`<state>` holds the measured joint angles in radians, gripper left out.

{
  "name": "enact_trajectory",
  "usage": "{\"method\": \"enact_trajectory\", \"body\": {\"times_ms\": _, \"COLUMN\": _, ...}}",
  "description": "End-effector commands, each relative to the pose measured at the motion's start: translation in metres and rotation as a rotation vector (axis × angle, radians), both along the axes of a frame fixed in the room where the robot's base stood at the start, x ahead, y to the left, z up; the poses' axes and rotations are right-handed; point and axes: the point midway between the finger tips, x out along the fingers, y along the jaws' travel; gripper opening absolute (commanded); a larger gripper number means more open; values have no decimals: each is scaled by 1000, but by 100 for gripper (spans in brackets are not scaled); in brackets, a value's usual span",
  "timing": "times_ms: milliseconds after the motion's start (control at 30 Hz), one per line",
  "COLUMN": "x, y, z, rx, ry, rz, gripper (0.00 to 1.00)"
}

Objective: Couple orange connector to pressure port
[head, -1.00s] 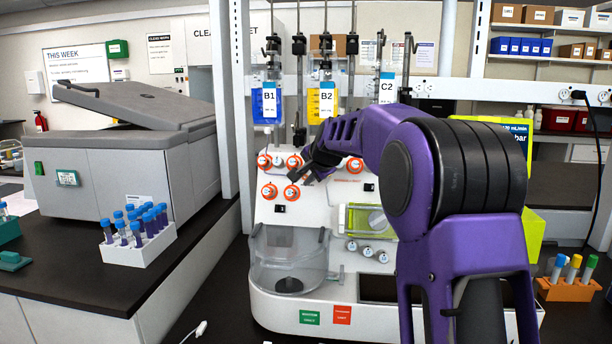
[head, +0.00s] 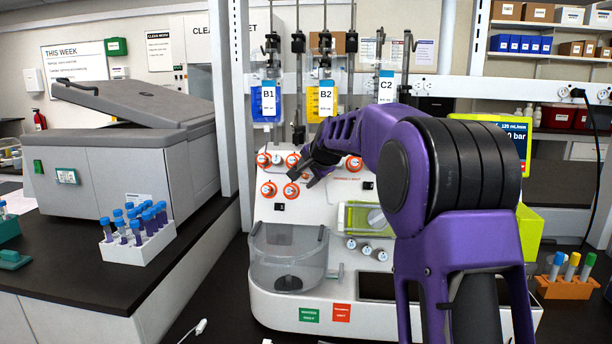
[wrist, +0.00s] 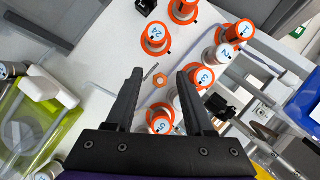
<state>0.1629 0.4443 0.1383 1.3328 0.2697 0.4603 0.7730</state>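A small orange fitting (wrist: 159,79) stands on the white panel of the cell processor, between and just beyond my fingertips in the wrist view. A thin grey pin or line (wrist: 150,71) lies beside it. I cannot tell whether this fitting is the orange connector or the pressure port. My gripper (wrist: 160,78) is open, with nothing between its black fingers. In the head view my gripper (head: 304,177) is in front of the white panel (head: 318,208), among the orange-ringed knobs. It hides part of the panel there.
Several orange-ringed numbered knobs (wrist: 155,36) surround the fingers closely; one knob (wrist: 161,119) sits between them nearer the palm. A clear bin (head: 287,262) and a green-framed unit (head: 362,218) are below. Bags hang above. A tube rack (head: 140,247) stands on the left bench.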

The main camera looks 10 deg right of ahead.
Motion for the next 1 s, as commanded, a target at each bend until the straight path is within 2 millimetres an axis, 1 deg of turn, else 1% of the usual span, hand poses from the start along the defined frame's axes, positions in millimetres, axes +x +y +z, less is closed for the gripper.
{"method": "enact_trajectory", "body": {"times_ms": 267, "x": -1, "y": 0, "z": 1, "rx": 0, "ry": 0, "rz": 0, "gripper": 53}}
{"method": "enact_trajectory", "body": {"times_ms": 367, "x": -7, "y": -1, "z": 6, "rx": 0, "ry": -1, "rz": 0, "gripper": 53}}
{"method": "enact_trajectory", "body": {"times_ms": 433, "x": -15, "y": -2, "z": 12, "rx": 0, "ry": -3, "rz": -1, "gripper": 53}}
{"method": "enact_trajectory", "body": {"times_ms": 567, "x": -36, "y": -6, "z": 28, "rx": 0, "ry": -3, "rz": -1, "gripper": 53}}
{"method": "enact_trajectory", "body": {"times_ms": 800, "x": -82, "y": -14, "z": 63, "rx": -2, "ry": -4, "rz": -2, "gripper": 53}}
{"method": "enact_trajectory", "body": {"times_ms": 1000, "x": -116, "y": -18, "z": 87, "rx": -2, "ry": -3, "rz": -1, "gripper": 53}}
